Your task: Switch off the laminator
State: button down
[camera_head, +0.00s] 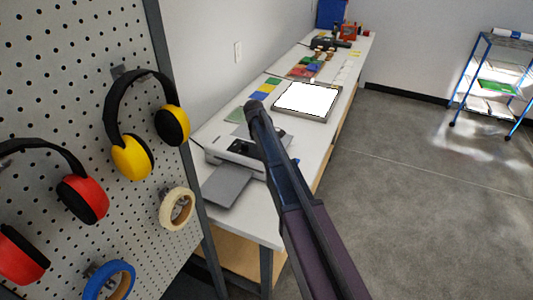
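The laminator (215,149) is a white, flat machine at the near end of the long white workbench. A grey tray (226,186) sticks out from its front. A dark panel (243,147) shows on its top, but its switch is too small to make out. My dark arm crosses in front of the laminator's right side and hides part of it.
A pegboard (72,98) with ear defenders and tape rolls stands close on the left. The workbench (258,228) holds a lit white panel (305,97), coloured sheets and small tools farther back. A blue cart (484,85) stands far right. The floor (430,200) to the right is clear.

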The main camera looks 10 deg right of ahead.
jog(key=shift+s, duration=0.1)
jog(key=shift+c, duration=1.6)
grip_release()
jog(key=shift+d+y, duration=0.1)
jog(key=shift+y, duration=0.3)
jog(key=shift+s+d+t+y+p, duration=0.2)
jog(key=shift+t+y+p, duration=0.2)
jog(key=shift+t+y, duration=0.4)
notch_tip(320, 180, up, 2)
jog(key=shift+w+a+r+p, duration=0.1)
jog(key=shift+w+r+p, duration=0.05)
jog(key=shift+p, duration=1)
notch_tip(320, 180, up, 12)
jog(key=p, duration=1.2)
jog(key=s+d+f+m+b, duration=0.2)
jog(key=s+f+m+b, duration=0.1)
jog(key=s, duration=0.6)
jog(key=s+d+f+m+b, duration=0.3)
jog(key=s+m, duration=0.2)
jog(key=s, duration=0.5)
jog(key=s+d+f+m+b, duration=0.2)
jog(key=s+f+m+b, duration=0.2)
jog(key=s, duration=0.5)
jog(key=shift+s+d, duration=0.25)
jog(key=shift+d, duration=0.15)
